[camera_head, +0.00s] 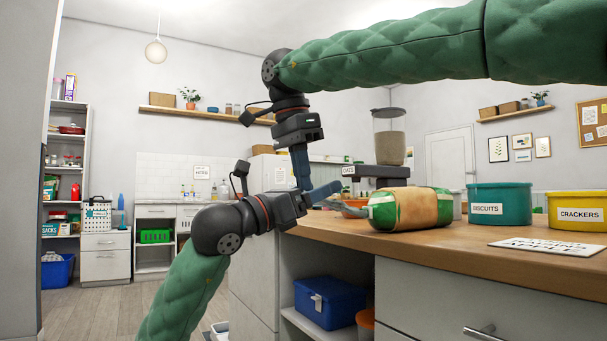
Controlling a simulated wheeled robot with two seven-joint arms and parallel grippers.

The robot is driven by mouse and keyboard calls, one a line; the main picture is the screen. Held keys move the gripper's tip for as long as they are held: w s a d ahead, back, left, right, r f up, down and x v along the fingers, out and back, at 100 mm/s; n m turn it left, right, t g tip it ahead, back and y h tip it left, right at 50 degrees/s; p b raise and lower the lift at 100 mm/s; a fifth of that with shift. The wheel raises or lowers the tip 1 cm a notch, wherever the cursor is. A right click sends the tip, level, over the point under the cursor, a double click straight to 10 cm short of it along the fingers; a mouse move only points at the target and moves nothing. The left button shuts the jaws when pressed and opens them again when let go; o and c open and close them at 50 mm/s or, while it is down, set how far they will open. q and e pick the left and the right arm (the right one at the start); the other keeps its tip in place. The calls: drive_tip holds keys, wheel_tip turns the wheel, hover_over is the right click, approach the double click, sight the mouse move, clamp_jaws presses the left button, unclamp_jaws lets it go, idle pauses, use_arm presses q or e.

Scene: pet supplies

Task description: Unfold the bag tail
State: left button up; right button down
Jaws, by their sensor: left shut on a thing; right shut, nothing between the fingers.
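A green and tan bag (411,208) lies on its side on the wooden counter (470,243). Its narrow grey tail (356,211) points left, towards my grippers. My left gripper (328,191) comes in from the lower left, with its blue fingers shut at the tail's end. The exact grip is too small to make out. My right gripper (303,178), on the arm crossing from the upper right, points down with its fingers shut and empty. It is just above and left of the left gripper's fingertips, left of the bag.
An orange bowl (355,208) sits behind the tail. A teal biscuits bin (499,206), a yellow crackers bin (577,211) and a flat sign (546,247) are to the right. An oats dispenser (389,140) stands behind. Bare counter lies in front of the bag.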

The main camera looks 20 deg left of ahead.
use_arm(q)
drive_tip(key=o, duration=1.2)
drive_tip(key=shift+s+a+r, duration=0.1)
drive_tip(key=shift+r, duration=0.1)
drive_tip(key=shift+c, duration=0.2)
use_arm(e)
drive_tip(key=shift+f, duration=0.2)
use_arm(q)
drive_tip(key=shift+o, duration=1)
drive_tip(key=shift+f, duration=0.1)
use_arm(e)
drive_tip(key=shift+r, duration=0.1)
